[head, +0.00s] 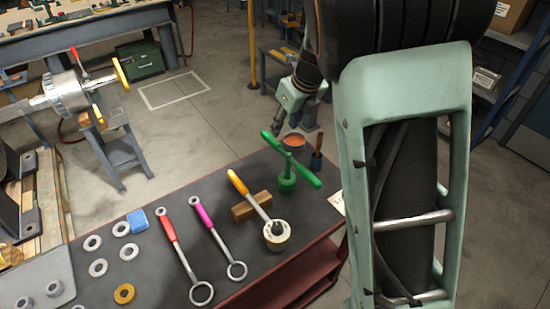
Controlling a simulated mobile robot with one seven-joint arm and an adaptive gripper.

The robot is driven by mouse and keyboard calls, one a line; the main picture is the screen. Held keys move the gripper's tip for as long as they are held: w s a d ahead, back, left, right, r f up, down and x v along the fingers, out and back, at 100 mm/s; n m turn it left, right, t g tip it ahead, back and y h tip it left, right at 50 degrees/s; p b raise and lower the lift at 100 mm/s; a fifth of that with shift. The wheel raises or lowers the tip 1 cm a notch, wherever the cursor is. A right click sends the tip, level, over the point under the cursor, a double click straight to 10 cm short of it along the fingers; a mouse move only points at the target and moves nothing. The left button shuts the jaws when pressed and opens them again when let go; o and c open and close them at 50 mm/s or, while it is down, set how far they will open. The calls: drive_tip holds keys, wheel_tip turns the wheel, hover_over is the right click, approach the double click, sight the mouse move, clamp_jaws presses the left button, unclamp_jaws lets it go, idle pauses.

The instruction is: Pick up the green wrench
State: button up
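The green wrench (302,171) rests tilted at the far right part of the dark bench top, on or against a round green piece (287,184); I cannot tell how the two join. My gripper (290,120) hangs in the air beyond the bench's far edge, above and behind the wrench in the picture. It is apart from the wrench. Its fingers are small and partly hidden, so I cannot tell whether they are open or shut.
A yellow-handled wrench (250,195) leans over a wooden block (251,206) onto a round part. A red-handled wrench (178,245) and a magenta-handled wrench (214,228) lie left of it. An orange-topped pot (294,141) and a brush-like tool (316,156) stand behind the green wrench.

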sight(275, 141)
drive_tip(key=x, duration=0.5)
drive_tip(key=shift+s+a+b, duration=0.25)
drive_tip(key=shift+a+b, duration=0.05)
drive_tip(key=shift+x, duration=3.15)
drive_tip(key=shift+w+a+r, duration=0.1)
drive_tip(key=shift+a, duration=0.05)
clamp_jaws()
drive_tip(key=shift+r, duration=0.1)
